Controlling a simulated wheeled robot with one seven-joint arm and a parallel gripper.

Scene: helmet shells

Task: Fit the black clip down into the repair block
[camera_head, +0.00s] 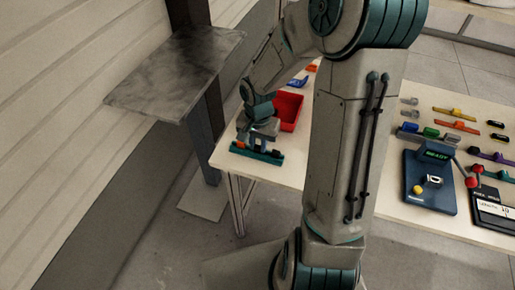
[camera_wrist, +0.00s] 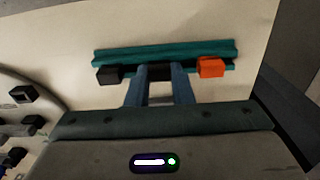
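The repair block is a long teal bar (camera_wrist: 205,53) lying on the table, with an orange piece (camera_wrist: 212,68) near its right end and a black piece (camera_wrist: 108,75) near its left end in the wrist view. The black clip (camera_wrist: 160,72) is at the bar's middle, between my blue-grey fingers. My gripper (camera_wrist: 160,75) seems shut on the clip, with a finger against each side. How deep the clip sits in the block is hidden. In the head view my gripper (camera_head: 261,143) is down over the teal bar (camera_head: 268,157) at the table's near left corner.
A red bin (camera_head: 289,109) stands just behind my gripper. A blue device with a READY display (camera_head: 430,180) and several coloured clips and bars lie on the right of the table (camera_head: 285,172). A grey shelf (camera_head: 170,75) juts out at the left.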

